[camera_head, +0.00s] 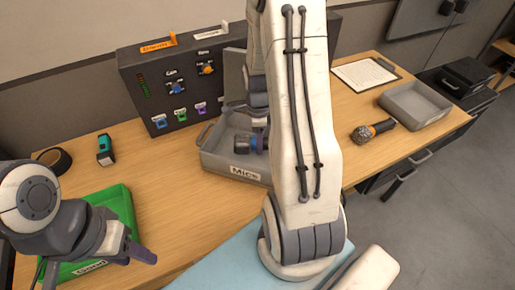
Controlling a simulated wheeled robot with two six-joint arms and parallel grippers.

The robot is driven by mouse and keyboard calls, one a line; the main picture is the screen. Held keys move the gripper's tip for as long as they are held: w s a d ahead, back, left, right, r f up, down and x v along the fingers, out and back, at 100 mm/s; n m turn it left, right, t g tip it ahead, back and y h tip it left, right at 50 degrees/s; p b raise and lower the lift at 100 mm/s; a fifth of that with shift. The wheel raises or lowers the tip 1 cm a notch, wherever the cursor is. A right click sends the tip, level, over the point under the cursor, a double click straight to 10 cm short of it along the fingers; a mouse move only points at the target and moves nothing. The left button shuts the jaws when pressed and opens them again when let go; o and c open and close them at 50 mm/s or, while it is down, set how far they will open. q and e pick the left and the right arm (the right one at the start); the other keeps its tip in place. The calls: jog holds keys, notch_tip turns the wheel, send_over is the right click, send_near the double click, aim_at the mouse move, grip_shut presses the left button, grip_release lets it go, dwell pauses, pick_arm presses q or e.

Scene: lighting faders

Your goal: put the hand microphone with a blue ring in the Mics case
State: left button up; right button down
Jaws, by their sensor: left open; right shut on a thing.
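The hand microphone with a blue ring (243,145) is inside the grey Mics case (210,160), its dark head pointing left. My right gripper (260,130) is shut on this microphone over the case; the fingertips are partly hidden. I cannot tell whether the microphone touches the case floor. The case lid stands open at the back. My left gripper (143,258) is open and empty at the lower left, beside the green tray.
A second microphone (372,130) with an orange-brown band lies on the table at right, near an empty grey tray (415,104). A fader panel (150,95) stands behind the case. The green tray (122,205), a teal-and-black device (105,150) and a tape roll (54,161) are at left.

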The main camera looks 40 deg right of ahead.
aim_at(259, 158)
jog(key=shift+f, duration=2.2)
jog(key=shift+f, duration=0.25)
jog(key=shift+c, duration=1.4)
grip_release()
jog(key=shift+r, duration=0.1)
jog(key=shift+r, duration=0.1)
